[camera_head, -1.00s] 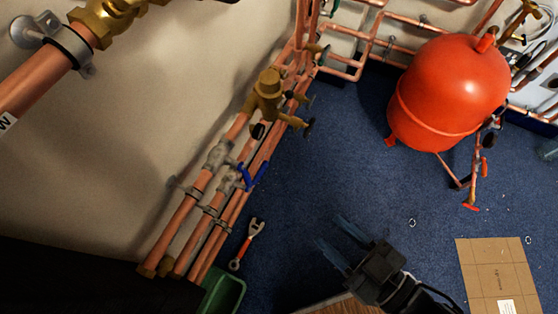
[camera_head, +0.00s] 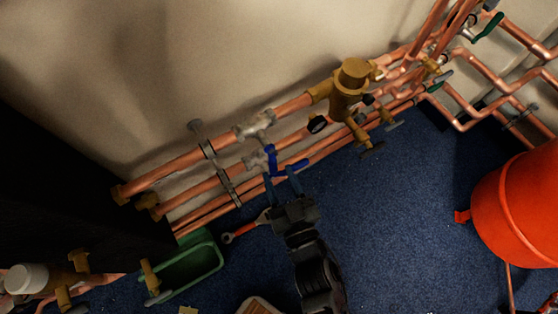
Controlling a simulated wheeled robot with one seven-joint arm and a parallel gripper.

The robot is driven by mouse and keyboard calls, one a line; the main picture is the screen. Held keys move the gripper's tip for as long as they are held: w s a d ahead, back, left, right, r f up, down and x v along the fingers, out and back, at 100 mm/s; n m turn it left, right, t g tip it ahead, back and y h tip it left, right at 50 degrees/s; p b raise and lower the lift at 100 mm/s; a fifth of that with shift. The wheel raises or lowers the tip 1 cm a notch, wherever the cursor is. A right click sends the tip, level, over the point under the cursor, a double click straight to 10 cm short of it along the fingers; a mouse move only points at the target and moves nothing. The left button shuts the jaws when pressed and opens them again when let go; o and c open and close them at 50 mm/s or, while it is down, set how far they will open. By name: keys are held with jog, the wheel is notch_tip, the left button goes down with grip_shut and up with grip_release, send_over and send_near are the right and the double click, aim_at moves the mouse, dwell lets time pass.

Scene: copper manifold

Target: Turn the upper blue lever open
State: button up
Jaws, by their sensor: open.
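Two blue levers sit close together on grey valves on the copper pipes along the wall. One blue lever (camera_head: 271,156) points down the picture, and the other blue lever (camera_head: 294,166) slants to the right just beside it. The upper grey valve (camera_head: 255,126) is on the top pipe; which lever belongs to it is hard to tell. My gripper (camera_head: 281,182) is open, with its bluish fingers reaching up from below and their tips just under the levers. Contact cannot be told from this view.
A brass valve body (camera_head: 348,88) with a black-faced gauge stands right of the levers. A green bin (camera_head: 190,262) and a red-handled wrench (camera_head: 243,229) lie below the pipes. A red tank (camera_head: 520,205) stands right. Blue carpet (camera_head: 400,220) between is clear.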

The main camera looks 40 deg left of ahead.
aim_at(274, 166)
jog(key=shift+b+x, duration=0.3)
jog(key=shift+x, duration=1.95)
grip_shut()
